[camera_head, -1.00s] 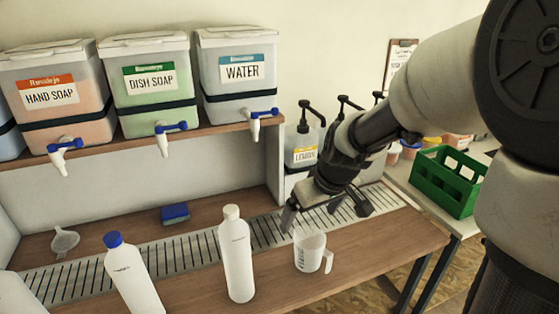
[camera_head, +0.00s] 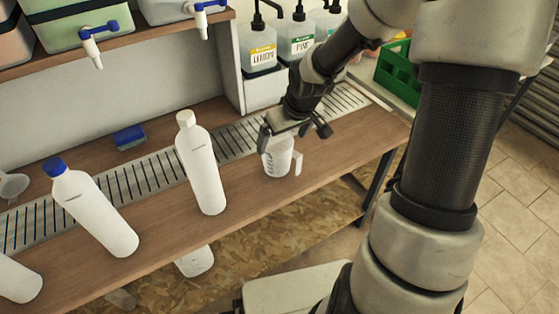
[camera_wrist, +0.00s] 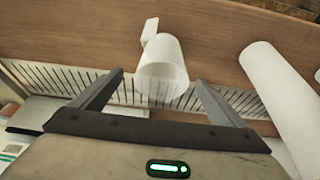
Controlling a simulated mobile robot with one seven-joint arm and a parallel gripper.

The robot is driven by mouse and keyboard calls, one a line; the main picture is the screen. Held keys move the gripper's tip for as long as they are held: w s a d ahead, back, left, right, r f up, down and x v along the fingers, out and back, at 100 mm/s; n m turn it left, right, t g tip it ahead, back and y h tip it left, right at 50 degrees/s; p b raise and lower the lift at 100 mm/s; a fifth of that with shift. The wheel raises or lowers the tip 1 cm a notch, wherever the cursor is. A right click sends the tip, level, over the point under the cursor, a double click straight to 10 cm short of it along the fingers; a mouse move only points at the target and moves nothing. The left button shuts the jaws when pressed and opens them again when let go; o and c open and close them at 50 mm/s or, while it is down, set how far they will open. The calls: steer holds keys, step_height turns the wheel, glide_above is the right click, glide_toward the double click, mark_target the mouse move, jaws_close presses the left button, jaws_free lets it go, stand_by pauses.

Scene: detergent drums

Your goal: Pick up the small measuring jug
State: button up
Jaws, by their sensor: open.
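The small measuring jug (camera_head: 278,158) is a translucent white cup with dark markings and a handle on its right side. It stands upright on the wooden counter at the front edge of the slotted drain strip. My gripper (camera_head: 294,138) is open just above and behind the jug in the head view and covers part of its rim. In the wrist view the jug (camera_wrist: 163,68) appears beyond and between the spread fingertips of my gripper (camera_wrist: 158,80), with its handle pointing away. I see nothing held between the fingers; whether they touch the jug cannot be told.
A white bottle with a white cap (camera_head: 202,168) stands left of the jug, and a blue-capped bottle (camera_head: 95,212) farther left. Pump dispensers (camera_head: 262,50) stand behind. A green crate (camera_head: 398,68) is at the back right. The counter right of the jug is clear.

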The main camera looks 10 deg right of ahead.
mark_target(278, 146)
steer(key=b+x, duration=0.2)
steer(key=x, duration=0.3)
steer(key=shift+a+f, duration=0.15)
steer(key=shift+a, duration=0.05)
steer(key=c, duration=1.1)
